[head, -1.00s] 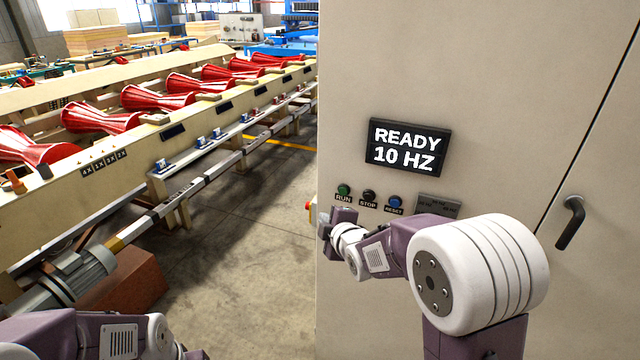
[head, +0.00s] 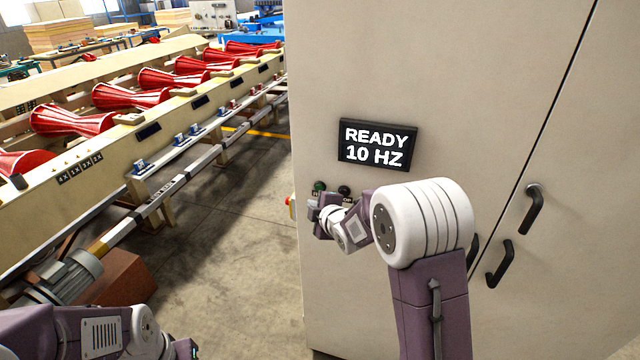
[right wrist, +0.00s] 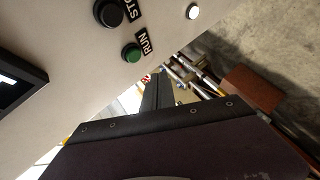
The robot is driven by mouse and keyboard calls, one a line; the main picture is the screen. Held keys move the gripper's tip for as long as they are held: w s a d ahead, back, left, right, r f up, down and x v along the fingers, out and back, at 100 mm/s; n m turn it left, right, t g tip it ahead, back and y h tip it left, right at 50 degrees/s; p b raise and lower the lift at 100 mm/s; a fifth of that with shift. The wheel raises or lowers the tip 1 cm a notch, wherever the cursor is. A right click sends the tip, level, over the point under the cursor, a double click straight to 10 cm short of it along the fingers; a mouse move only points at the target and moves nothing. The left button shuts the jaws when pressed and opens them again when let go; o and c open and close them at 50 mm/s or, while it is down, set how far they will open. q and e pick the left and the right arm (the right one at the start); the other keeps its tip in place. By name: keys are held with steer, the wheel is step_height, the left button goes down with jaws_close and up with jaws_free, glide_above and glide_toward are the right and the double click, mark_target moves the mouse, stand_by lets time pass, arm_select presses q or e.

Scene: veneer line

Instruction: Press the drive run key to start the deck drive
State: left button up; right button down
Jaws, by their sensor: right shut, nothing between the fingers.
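The green RUN key (head: 319,187) is on the beige cabinet front, left of the black STOP key (head: 344,191). In the right wrist view the RUN key (right wrist: 132,53) and its label show clearly. My right gripper (head: 314,206) is just below the RUN key in the head view and covers most of the labels. Its fingers (right wrist: 157,92) are shut and empty, apart from the key in the right wrist view. The display (head: 378,145) reads READY 10 HZ. My left gripper (head: 186,349) shows only partly at the bottom; its jaws are unclear.
The cabinet (head: 450,80) fills the right side, with black door handles (head: 532,208). A roller deck with red rollers (head: 130,96) runs along the left, with a motor (head: 70,275) at its near end. Open floor (head: 240,240) lies between.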

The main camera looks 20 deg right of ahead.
mark_target(319, 188)
arm_select(q)
steer(key=shift+a+r+p, duration=0.2)
steer(key=shift+r+p, duration=0.15)
steer(key=shift+r, duration=0.35)
arm_select(e)
steer(key=w+d, duration=0.1)
steer(key=w, duration=0.2)
steer(key=shift+w+d, duration=0.15)
steer(key=shift+d, duration=0.25)
arm_select(q)
steer(key=shift+d, duration=0.1)
arm_select(e)
steer(key=shift+d, duration=0.1)
stand_by(0.8)
steer(key=shift+w+d, duration=0.15)
steer(key=shift+w, duration=0.2)
